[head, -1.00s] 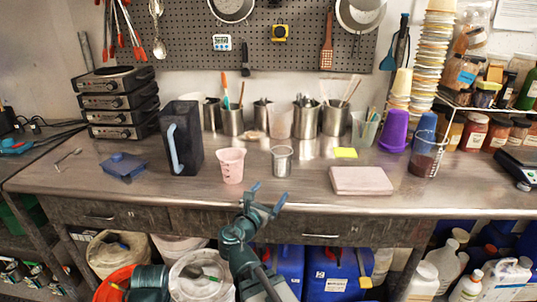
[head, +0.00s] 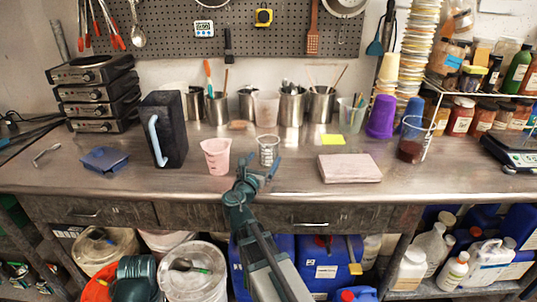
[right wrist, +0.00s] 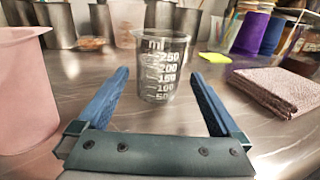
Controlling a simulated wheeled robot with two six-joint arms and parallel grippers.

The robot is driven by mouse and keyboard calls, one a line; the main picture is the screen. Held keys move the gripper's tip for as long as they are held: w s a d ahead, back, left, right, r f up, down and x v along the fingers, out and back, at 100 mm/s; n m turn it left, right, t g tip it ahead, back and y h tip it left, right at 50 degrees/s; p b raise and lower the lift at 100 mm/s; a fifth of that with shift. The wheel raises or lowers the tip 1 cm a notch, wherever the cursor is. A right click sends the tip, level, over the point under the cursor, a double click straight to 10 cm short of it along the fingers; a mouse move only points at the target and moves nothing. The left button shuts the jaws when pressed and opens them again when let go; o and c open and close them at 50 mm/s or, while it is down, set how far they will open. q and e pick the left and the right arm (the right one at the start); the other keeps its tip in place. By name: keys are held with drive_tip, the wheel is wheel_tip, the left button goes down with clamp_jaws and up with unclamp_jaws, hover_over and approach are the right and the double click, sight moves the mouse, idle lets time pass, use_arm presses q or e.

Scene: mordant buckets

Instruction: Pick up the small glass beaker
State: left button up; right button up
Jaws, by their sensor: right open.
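The small glass beaker (head: 267,150) is clear with white volume marks and stands upright on the metal bench. In the right wrist view the beaker (right wrist: 160,65) stands just beyond and between the two blue fingers. My right gripper (head: 259,168) is open and empty, close in front of the beaker; it also shows in the right wrist view (right wrist: 157,90). My left gripper is not in view.
A pink measuring cup (head: 217,157) stands close to the left of the beaker. A folded pinkish cloth stack (head: 350,168) lies to the right, and a yellow note (head: 333,140) behind it. Steel containers (head: 292,105) line the back. The metal bench (head: 300,180) is clear in front.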

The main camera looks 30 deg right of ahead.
sight(265, 158)
drive_tip(key=shift+f+b+x, duration=0.15)
drive_tip(key=shift+x, duration=1.2)
drive_tip(key=shift+f+b+x, duration=0.15)
drive_tip(key=shift+x, duration=1.2)
drive_tip(key=shift+a, duration=0.1)
drive_tip(key=c, duration=1.5)
